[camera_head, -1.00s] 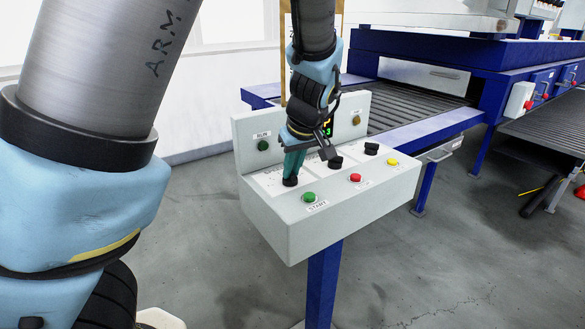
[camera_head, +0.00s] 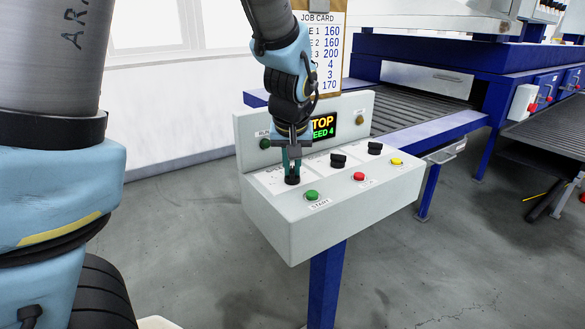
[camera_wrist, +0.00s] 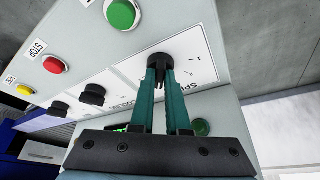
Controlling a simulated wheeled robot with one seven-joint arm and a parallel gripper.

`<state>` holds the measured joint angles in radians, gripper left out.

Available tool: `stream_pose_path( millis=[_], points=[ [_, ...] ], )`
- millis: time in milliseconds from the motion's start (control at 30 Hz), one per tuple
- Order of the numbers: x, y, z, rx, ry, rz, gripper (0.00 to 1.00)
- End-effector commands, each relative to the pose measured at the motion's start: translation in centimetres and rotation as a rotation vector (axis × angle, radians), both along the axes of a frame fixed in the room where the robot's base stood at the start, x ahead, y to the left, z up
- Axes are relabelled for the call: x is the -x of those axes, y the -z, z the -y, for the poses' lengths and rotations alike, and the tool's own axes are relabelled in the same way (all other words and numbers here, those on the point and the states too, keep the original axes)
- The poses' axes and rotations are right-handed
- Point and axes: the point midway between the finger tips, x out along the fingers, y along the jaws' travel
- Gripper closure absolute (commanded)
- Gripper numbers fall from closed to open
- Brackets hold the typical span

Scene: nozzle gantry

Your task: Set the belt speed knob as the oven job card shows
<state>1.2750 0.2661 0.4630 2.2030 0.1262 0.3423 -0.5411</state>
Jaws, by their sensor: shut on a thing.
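The grey control box has three black knobs; the left black knob (camera_head: 292,180) is at my gripper (camera_head: 291,168). The display (camera_head: 322,128) is partly hidden by my gripper and reads "TOP" in yellow over "EED 4" in green. The job card (camera_head: 320,52) on the wooden board shows 160, 160, 200, 4, 3, 170 from the top. My arm hides most of its row names.
The middle knob (camera_head: 338,160) and right knob (camera_head: 374,148) stand beside the held one. Green START (camera_head: 312,195), red (camera_head: 359,176) and yellow (camera_head: 396,161) buttons line the front edge, close to my fingers. The conveyor belt (camera_head: 420,112) runs behind the box.

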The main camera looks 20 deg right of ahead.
Motion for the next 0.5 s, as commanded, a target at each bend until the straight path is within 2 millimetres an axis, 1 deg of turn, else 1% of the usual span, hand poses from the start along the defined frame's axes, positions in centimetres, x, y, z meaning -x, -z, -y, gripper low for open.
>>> stream_pose_path(
  millis=[300, 333, 500],
  points=[
    [-0.02, -0.07, 0.03, 0.001, 0.001, 0.001, 1.0],
    [-0.01, -0.06, 0.03, 0.0, 0.001, 0.0, 0.83],
    [0.0, -0.05, 0.02, 0.0, 0.0, 0.0, 0.64]
  ],
)
